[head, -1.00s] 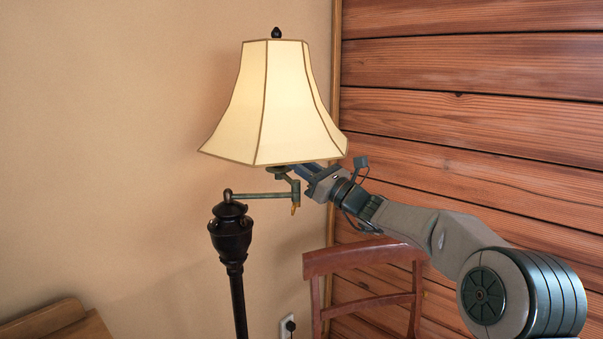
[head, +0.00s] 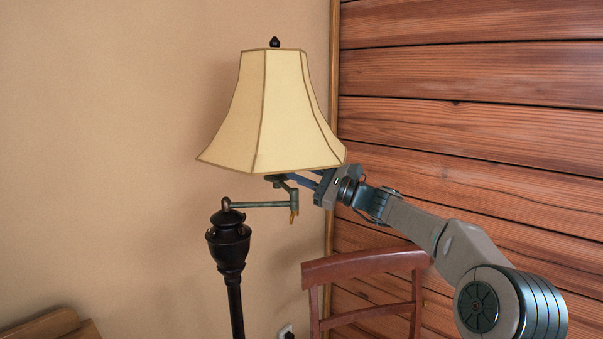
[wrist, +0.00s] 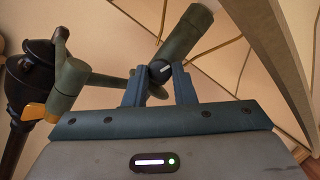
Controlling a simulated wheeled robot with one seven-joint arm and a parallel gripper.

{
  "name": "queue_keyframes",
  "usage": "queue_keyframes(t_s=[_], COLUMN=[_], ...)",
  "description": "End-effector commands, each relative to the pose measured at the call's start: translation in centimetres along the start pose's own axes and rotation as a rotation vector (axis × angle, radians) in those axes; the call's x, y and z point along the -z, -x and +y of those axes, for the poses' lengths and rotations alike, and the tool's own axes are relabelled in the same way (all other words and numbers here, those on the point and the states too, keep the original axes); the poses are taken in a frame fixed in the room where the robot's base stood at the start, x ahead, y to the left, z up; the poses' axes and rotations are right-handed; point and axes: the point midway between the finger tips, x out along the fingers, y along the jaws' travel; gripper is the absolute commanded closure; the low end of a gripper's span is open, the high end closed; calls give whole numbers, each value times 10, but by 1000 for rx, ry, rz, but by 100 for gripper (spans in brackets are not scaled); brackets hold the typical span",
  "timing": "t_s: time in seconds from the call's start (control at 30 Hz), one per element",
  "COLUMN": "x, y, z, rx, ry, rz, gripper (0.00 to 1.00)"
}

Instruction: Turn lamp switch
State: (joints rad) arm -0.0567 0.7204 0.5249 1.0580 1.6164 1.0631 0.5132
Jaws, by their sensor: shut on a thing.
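The floor lamp has a cream panelled shade (head: 268,115), a black post (head: 229,247) and a green-brown swing arm (head: 258,205). The shade looks dull, with no bright glow. The wrist view shows the shade's underside (wrist: 110,48) and a green socket (wrist: 188,32). The lamp switch, a small dark knob (wrist: 160,70) with a pale mark, sits at the socket's lower end. My gripper (head: 303,181) reaches in from the right under the shade. In the wrist view its blue fingers (wrist: 160,82) are shut on the switch, one on each side. The head view hides the switch.
A wooden chair (head: 365,265) stands below my arm, by the plank wall (head: 470,130). A wooden furniture edge (head: 50,325) is at the lower left. The swing arm's joint (wrist: 68,85) is close to my gripper's left. The plain wall left of the lamp is clear.

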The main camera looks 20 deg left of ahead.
Motion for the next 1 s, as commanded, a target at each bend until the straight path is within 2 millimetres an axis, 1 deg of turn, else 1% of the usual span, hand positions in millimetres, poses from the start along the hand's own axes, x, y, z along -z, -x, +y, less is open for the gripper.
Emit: queue_keyframes(t_s=[0.47, 0.5, 0.53, 0.57, 0.87, 0.97, 1.0], x=[0, 0, 0, 0, 0, 0, 1], y=[0, 0, 0, 0, 1, 9, 14], z=[0, 0, 0, 0, 0, 0, 0], rx=[-6, -6, -6, -6, -5, -5, -4], ry=[13, 13, 13, 13, 13, 13, 14], rz=[1, 1, 1, 1, 1, 1, 1], gripper=[99, 68, 60, 55, 55, 55, 55])
